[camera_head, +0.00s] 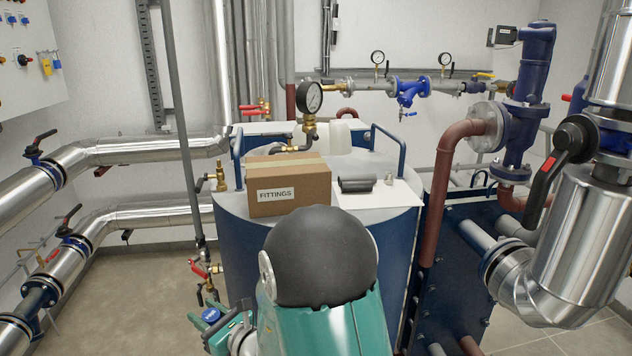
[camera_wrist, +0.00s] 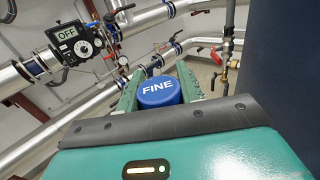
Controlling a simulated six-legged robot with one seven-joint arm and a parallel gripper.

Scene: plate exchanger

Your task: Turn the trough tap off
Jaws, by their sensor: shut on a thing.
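My gripper (camera_wrist: 158,92) is shut on a round blue cap marked FINE (camera_wrist: 157,91), with a green finger on each side. The cap's underside is hidden, so I cannot tell whether it is fixed to anything. In the head view my gripper (camera_head: 209,318) is low, left of the blue tank, with the cap between its fingers. No tap is labelled as the trough tap. Small brass taps with red handles (camera_head: 203,268) hang on a thin pipe left of the tank, and show at the upper right of the wrist view (camera_wrist: 217,55).
A black device with an OFF display (camera_wrist: 74,42) is on a silver pipe in the wrist view. A FITTINGS box (camera_head: 288,185) stands on the blue tank (camera_head: 238,245). Silver pipes with lever valves (camera_head: 38,143) line the left. Floor between them and the tank is clear.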

